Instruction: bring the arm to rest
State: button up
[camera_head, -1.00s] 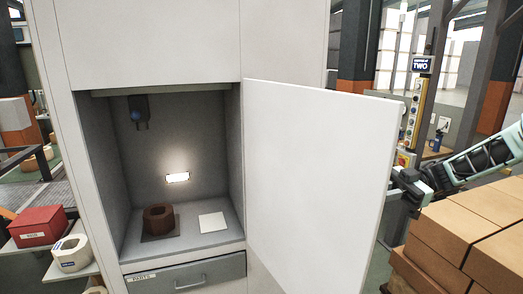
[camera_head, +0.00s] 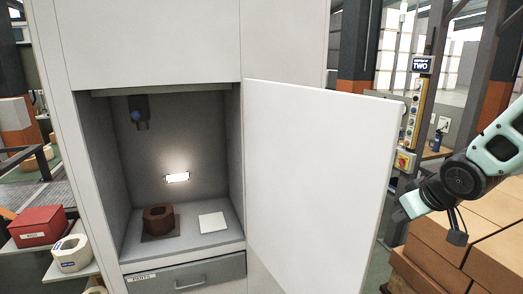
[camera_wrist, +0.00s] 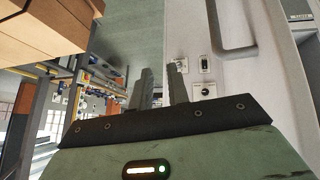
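My arm (camera_head: 462,180) is at the right edge of the head view, bent, beside the open white door and in front of the stacked boxes. I cannot clearly make out its fingertips there. In the wrist view my gripper (camera_wrist: 161,70) shows two dark fingers standing apart, with a narrow empty gap between them. Nothing is held. The wrist view shows the floor, a pale cabinet side and boxes beyond the fingers.
The white door (camera_head: 320,185) stands wide open from the cabinet, close to my arm. Inside, a brown hollow part (camera_head: 158,220) sits beside a white square (camera_head: 213,222). Brown boxes (camera_head: 440,262) are stacked below my arm. A red bin (camera_head: 38,227) is at left.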

jog(key=s+f+m+g, duration=0.2)
jog(key=s+m+g, duration=0.25)
jog(key=s, duration=1.05)
jog(key=s+a+f+n+g+b, duration=0.1)
jog(key=s+a+f+n+b, duration=0.3)
jog(key=s+a+f+b, duration=0.2)
jog(key=s+a+f+n+g+b, duration=0.2)
jog(key=s+a+f+n+b, duration=0.2)
jog(key=s+a+f+b, duration=0.3)
jog(key=a+f+b, duration=0.2)
jog(key=a+b, duration=0.2)
jog(key=a, duration=0.2)
jog(key=shift+f+n, duration=0.3)
jog(key=shift+n, duration=0.05)
